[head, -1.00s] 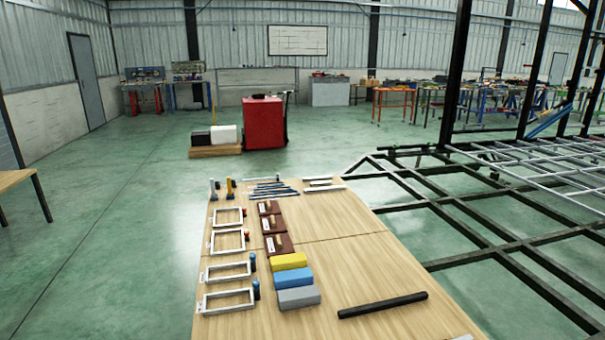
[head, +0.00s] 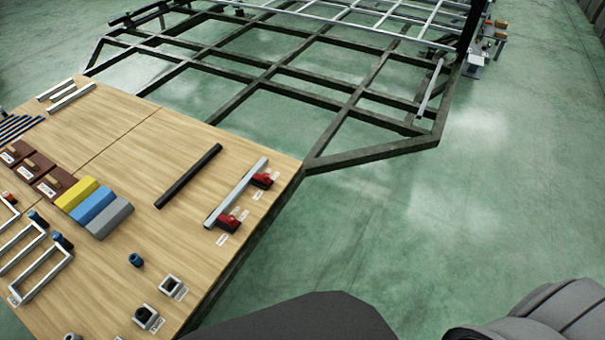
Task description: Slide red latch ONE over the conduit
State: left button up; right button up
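Two red latches lie near the table's right edge in the head view. One red latch (head: 263,180) is at the far end of a silver bar (head: 238,190), and the other red latch (head: 229,222) is near its close end. Small white labels lie beside them, too small to read, so I cannot tell which is ONE. I cannot tell which of these two long pieces is the conduit. Neither gripper is in view.
The wooden table (head: 130,115) also holds yellow, blue and grey blocks (head: 97,207), white frames (head: 38,276), a dark blue ring (head: 135,260) and small square sockets (head: 170,285). A dark chassis frame (head: 330,155) stands beyond the table. The green floor at right is clear.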

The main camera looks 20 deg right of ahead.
aim_at(266, 179)
jog(key=u, duration=0.3)
jog(key=k, duration=1.3)
jog(key=z, duration=0.25)
jog(key=i, duration=0.65)
jog(key=z, duration=1.05)
jog(key=i, duration=1.1)
jog(key=u, duration=0.9)
jog(key=i, duration=0.8)
jog(key=u, duration=0.8)
